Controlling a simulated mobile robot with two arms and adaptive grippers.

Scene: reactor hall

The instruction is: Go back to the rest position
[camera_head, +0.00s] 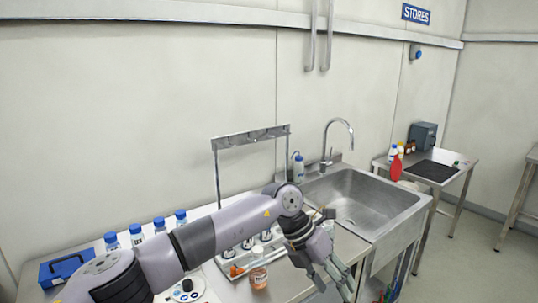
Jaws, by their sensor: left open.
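My left arm reaches in from the lower left across the steel bench (345,247). My left gripper (340,280) is at its end, fingers pointing down and to the right, near the bench's front edge by the sink. It is open, and I see nothing held between its fingers. My right gripper is not in view.
A steel sink (350,203) adjoins the bench on the right. Several blue-capped bottles (160,224), a blue box (66,268) and a small jar with orange contents (258,276) stand near my arm. A metal rack (217,180) rises behind.

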